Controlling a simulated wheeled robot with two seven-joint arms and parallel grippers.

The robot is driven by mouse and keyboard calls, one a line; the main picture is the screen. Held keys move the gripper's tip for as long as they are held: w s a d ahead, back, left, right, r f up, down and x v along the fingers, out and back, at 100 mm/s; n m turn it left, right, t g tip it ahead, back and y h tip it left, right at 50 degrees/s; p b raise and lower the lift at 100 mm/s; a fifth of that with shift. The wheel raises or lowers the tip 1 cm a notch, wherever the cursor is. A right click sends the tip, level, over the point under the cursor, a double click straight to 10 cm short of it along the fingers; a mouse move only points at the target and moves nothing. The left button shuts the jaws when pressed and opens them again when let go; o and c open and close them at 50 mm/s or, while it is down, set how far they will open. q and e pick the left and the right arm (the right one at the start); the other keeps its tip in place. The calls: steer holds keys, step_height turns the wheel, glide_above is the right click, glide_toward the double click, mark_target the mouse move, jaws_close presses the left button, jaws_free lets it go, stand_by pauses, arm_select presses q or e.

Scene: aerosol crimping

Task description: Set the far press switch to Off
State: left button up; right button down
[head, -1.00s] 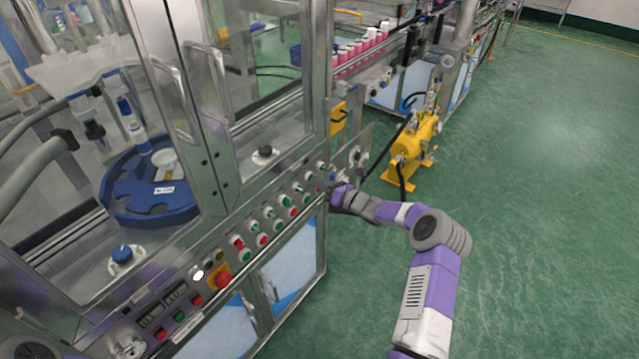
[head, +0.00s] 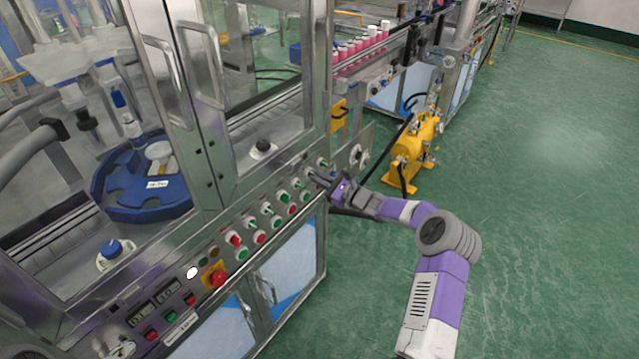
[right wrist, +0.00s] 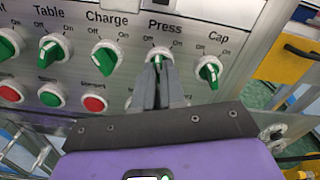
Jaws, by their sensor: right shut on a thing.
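The press switch (right wrist: 158,54) is a green knob on a white collar under the "Press" label on the panel, seen in the right wrist view. My right gripper (right wrist: 158,72) is shut on it, its two dark fingers close together over the knob. The fingers hide most of the knob, so I cannot tell which mark it points to. In the head view my right gripper (head: 322,180) is against the far end of the control panel (head: 229,251). My left gripper is not in view.
The Cap switch (right wrist: 209,70) is close on the right and the Charge switch (right wrist: 107,56) on the left. Red buttons (right wrist: 93,103) sit below. A yellow pump unit (head: 412,150) stands on the green floor behind my right arm. The floor on the right is clear.

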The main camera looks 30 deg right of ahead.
steer(key=shift+n+b, duration=0.7)
steer(key=shift+n, duration=0.3)
steer(key=c, duration=1.2)
jaws_free()
steer(key=shift+s+d, duration=0.1)
steer(key=p+v, duration=0.1)
steer(key=v, duration=0.6)
steer(key=shift+s+p, duration=0.15)
steer(key=shift+p, duration=0.2)
